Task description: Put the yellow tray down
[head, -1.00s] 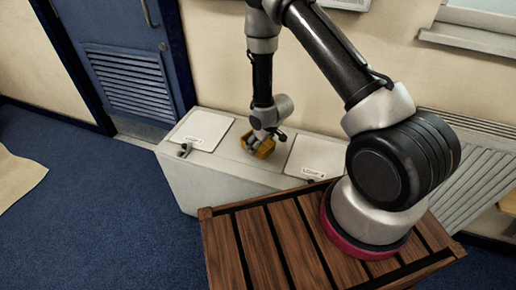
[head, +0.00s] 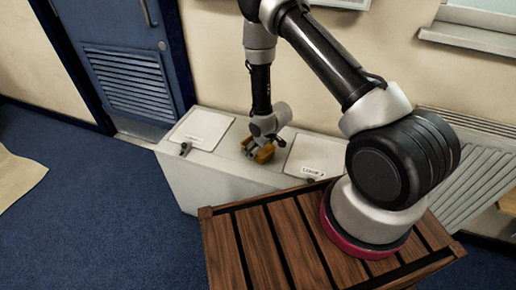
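The yellow tray (head: 264,154) is small in the head view, at the top of the white cabinet between its two pale panels. My gripper (head: 259,147) points down at the tray and covers part of it, with yellow showing on both sides of the fingers. The gripper appears shut on the tray. I cannot tell whether the tray's underside touches the cabinet top.
The white cabinet (head: 213,183) stands against the wall, with a left panel (head: 203,129) and a labelled right panel (head: 312,157). A dark fitting (head: 185,148) sits near the left panel. A blue door (head: 120,60) is at left; a radiator (head: 470,185) is at right.

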